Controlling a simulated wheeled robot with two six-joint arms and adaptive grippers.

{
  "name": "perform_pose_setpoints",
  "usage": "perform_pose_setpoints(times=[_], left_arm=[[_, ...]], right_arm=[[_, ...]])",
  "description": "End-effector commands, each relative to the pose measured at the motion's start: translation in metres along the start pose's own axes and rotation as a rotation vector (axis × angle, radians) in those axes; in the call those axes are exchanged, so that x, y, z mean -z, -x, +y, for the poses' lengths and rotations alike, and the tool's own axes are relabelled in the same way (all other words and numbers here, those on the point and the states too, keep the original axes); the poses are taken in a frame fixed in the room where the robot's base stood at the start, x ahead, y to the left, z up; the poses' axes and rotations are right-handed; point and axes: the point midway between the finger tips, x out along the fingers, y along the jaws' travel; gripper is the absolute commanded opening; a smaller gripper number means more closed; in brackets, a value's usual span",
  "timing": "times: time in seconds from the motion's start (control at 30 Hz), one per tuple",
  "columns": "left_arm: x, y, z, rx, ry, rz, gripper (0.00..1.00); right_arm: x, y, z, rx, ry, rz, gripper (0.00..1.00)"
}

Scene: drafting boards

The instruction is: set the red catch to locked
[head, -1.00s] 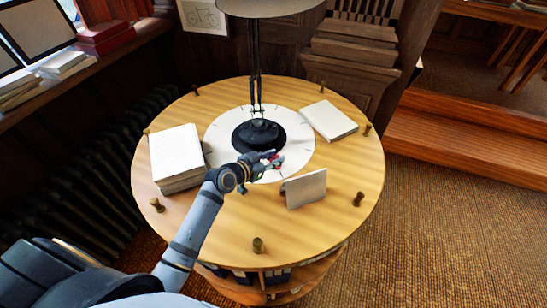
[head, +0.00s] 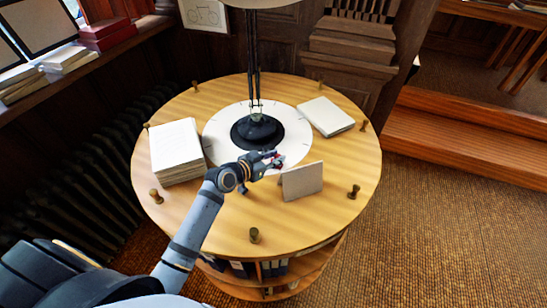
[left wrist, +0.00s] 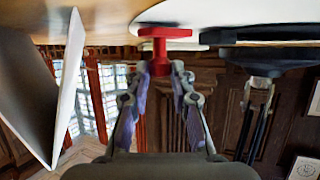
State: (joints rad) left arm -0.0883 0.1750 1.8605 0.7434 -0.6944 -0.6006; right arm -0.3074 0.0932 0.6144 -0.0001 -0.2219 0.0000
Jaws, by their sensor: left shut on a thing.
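The red catch (head: 279,160) is a small red piece at the front right edge of the white disc (head: 293,150) on the round wooden table. In the left wrist view, which looks upside down, the catch (left wrist: 165,37) has a wide flat head and a short stem. My left gripper (head: 271,162) is at the catch, and its two fingertips (left wrist: 162,69) are shut on the red stem. The fingers hide much of the catch in the head view. Any lock marking is too small to read. My right gripper is not in view.
A white upright card (head: 302,182) stands close to the right of my left gripper. A black lamp base (head: 257,133) sits on the disc. A paper stack (head: 176,150) lies left, a book (head: 326,117) right. Short pegs (head: 254,236) stand around the table's rim.

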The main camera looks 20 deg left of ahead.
Motion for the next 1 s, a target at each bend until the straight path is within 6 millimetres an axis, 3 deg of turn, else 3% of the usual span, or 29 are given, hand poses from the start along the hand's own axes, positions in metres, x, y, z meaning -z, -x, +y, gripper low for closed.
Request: perform_pose_setpoints(times=[0.03,0.07,0.2,0.57,1.0], left_arm=[[-0.005,0.0,0.001,-0.003,0.005,-0.01,0.0],[-0.005,0.0,0.001,-0.002,0.005,-0.01,0.27],[-0.004,0.0,0.0,0.0,0.002,-0.008,0.46],[-0.003,0.005,-0.001,0.004,-0.003,-0.006,0.46],[-0.004,0.095,0.002,0.0,-0.011,-0.012,0.46]], right_arm=[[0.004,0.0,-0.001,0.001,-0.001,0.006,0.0],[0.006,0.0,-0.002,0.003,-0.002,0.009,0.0],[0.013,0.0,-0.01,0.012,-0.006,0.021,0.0],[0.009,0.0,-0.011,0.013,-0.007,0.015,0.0],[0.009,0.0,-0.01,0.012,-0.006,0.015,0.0]])
